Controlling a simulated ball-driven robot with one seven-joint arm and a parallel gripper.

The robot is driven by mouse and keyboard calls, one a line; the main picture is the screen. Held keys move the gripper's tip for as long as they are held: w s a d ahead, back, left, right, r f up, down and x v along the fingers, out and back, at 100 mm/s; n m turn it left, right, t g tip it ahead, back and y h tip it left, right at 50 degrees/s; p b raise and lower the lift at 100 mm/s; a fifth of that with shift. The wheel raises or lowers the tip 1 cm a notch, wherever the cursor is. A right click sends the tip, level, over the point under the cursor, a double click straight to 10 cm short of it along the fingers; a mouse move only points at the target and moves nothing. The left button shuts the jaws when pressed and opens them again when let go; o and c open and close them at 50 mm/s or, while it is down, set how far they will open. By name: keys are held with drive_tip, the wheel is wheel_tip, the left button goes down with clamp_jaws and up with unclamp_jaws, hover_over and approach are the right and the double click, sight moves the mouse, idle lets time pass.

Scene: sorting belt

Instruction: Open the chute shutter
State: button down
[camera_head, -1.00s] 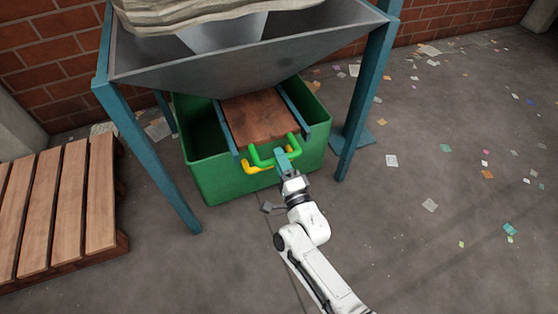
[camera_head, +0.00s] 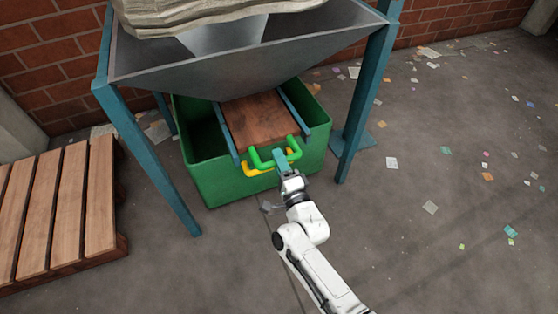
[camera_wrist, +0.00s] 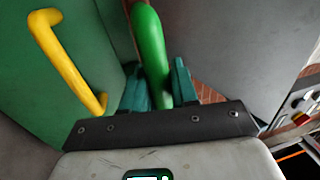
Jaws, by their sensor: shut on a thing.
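The chute shutter is a reddish-brown plate (camera_head: 258,118) lying between two teal rails under the grey hopper (camera_head: 240,70). A green handle (camera_head: 262,155) is at its near end; it also shows in the wrist view (camera_wrist: 150,45). My gripper (camera_head: 280,157) is at the right part of this handle. In the wrist view its teal fingers (camera_wrist: 160,88) are on either side of the green bar and shut on it. The plate's far end is hidden under the hopper.
Teal legs (camera_head: 158,165) carry the hopper. A wooden pallet (camera_head: 68,205) lies at left. The floor at right is open, with scattered paper scraps.

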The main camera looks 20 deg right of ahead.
drive_tip(key=s+p, duration=0.3)
drive_tip(key=s, duration=1.5)
drive_tip(key=shift+s+p, duration=0.2)
drive_tip(key=shift+p, duration=0.15)
drive_tip(key=c, duration=1)
unclamp_jaws()
drive_tip(key=s, duration=0.3)
drive_tip(key=s+f+p, duration=0.1)
drive_tip(key=s, duration=0.3)
drive_tip(key=s+f, duration=0.1)
drive_tip(key=s, duration=0.2)
drive_tip(key=shift+s+p, duration=0.3)
drive_tip(key=shift+p, duration=0.05)
drive_tip(key=shift+w, duration=0.1)
